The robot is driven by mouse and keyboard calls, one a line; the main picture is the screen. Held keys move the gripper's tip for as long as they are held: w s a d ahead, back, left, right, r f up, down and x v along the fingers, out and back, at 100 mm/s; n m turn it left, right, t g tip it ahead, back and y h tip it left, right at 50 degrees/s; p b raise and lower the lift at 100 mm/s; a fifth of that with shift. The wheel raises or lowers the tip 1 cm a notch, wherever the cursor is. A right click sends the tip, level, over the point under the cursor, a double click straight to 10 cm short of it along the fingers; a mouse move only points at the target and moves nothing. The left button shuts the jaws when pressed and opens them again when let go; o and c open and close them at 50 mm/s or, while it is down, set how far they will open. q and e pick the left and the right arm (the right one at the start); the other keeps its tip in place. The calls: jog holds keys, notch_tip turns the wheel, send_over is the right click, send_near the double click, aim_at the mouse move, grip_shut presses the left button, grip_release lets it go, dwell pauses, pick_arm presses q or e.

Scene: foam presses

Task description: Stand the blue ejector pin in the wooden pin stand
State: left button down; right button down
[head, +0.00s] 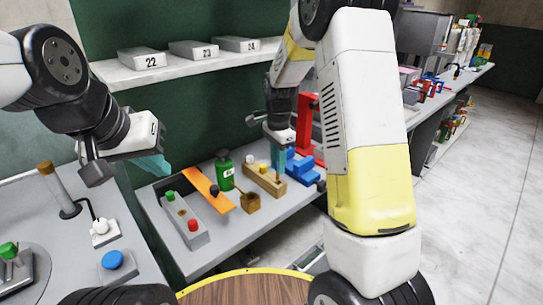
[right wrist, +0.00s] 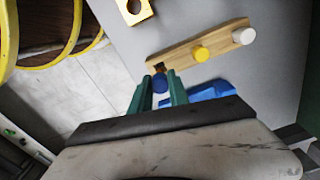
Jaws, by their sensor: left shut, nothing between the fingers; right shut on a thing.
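The wooden pin stand (head: 266,184) lies on the grey bench; it also shows in the right wrist view (right wrist: 178,57). A yellow pin (right wrist: 201,53) and a white pin (right wrist: 243,36) stand in it, and a dark square opening shows at its left end there. My right gripper (head: 279,160) is shut on the blue ejector pin (right wrist: 160,84), whose round blue end shows between the green fingers in the right wrist view, close beside that opening. I cannot tell whether the pin touches the stand. My left gripper (head: 155,164) is shut and empty, above the bench's left part.
A small block with a hole (head: 249,204) sits in front of the stand. A green bottle (head: 225,170), an orange strip (head: 207,188) and a grey block with coloured buttons (head: 186,220) lie to the left. A blue clamp-like object (head: 301,168) and a red frame (head: 306,120) stand to the right.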

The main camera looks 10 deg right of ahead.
aim_at(278, 180)
jog(key=shift+f, duration=2.45)
jog(key=c, duration=1.2)
grip_release()
jog(key=shift+o, duration=0.2)
jog(key=shift+r, duration=0.1)
notch_tip(278, 180, up, 7)
jog(key=shift+r, duration=0.35)
